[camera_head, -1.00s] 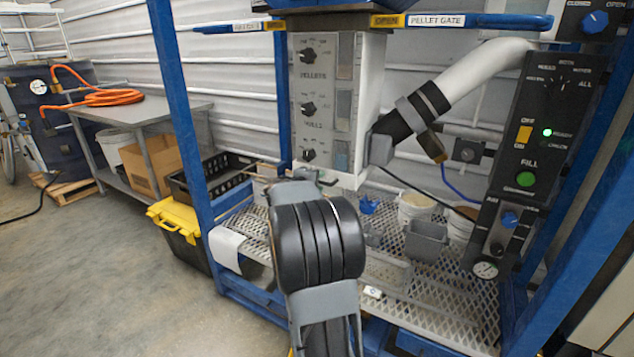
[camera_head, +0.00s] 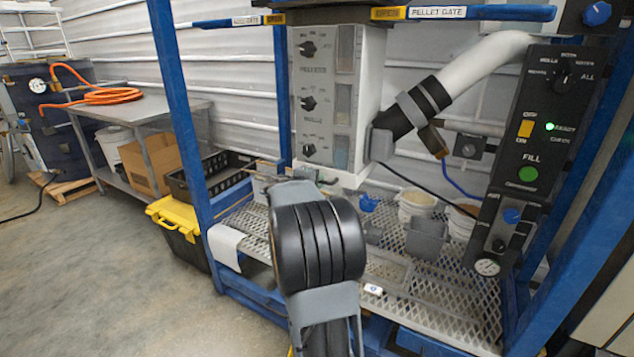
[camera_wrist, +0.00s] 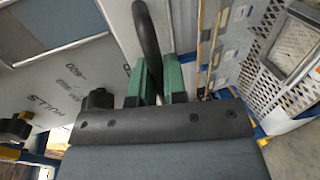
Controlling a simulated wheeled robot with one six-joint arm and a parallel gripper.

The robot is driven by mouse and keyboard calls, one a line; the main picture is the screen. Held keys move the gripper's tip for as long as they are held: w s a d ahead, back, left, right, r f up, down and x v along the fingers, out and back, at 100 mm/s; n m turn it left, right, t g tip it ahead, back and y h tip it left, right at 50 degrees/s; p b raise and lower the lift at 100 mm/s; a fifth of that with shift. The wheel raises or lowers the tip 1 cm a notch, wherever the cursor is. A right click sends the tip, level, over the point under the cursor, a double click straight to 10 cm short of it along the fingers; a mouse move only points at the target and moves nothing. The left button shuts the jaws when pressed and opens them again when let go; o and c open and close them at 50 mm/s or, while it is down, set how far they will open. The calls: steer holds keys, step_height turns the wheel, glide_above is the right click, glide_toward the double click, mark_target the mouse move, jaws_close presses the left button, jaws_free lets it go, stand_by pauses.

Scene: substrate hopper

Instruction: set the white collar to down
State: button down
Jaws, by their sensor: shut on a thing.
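A white collar-like band (camera_head: 347,179) shows at the foot of the grey knob panel in the head view, partly hidden by my arm. In the wrist view my gripper (camera_wrist: 158,82) has its green fingers closed around a dark curved handle (camera_wrist: 146,35). A pale white surface (camera_wrist: 122,18) lies just left of that handle. I cannot tell how the handle joins the white band. In the head view my arm hides the fingers and the grip.
The knob panel (camera_head: 325,100) stands above the grip, with a white pipe (camera_head: 485,70) to its right. A mesh shelf (camera_head: 440,300) below holds tubs and a grey bin (camera_head: 425,238). A blue frame post (camera_head: 185,140) stands left. Open floor lies farther left.

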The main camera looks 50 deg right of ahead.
step_height(320, 180, down, 3)
steer(key=shift+r+b, duration=0.1)
steer(key=shift+b, duration=1.05)
steer(key=c, duration=1.2)
jaws_free()
steer(key=v, duration=1.3)
steer(key=shift+a+p, duration=0.35)
steer(key=shift+p, duration=0.05)
steer(key=shift+s+r, duration=0.1)
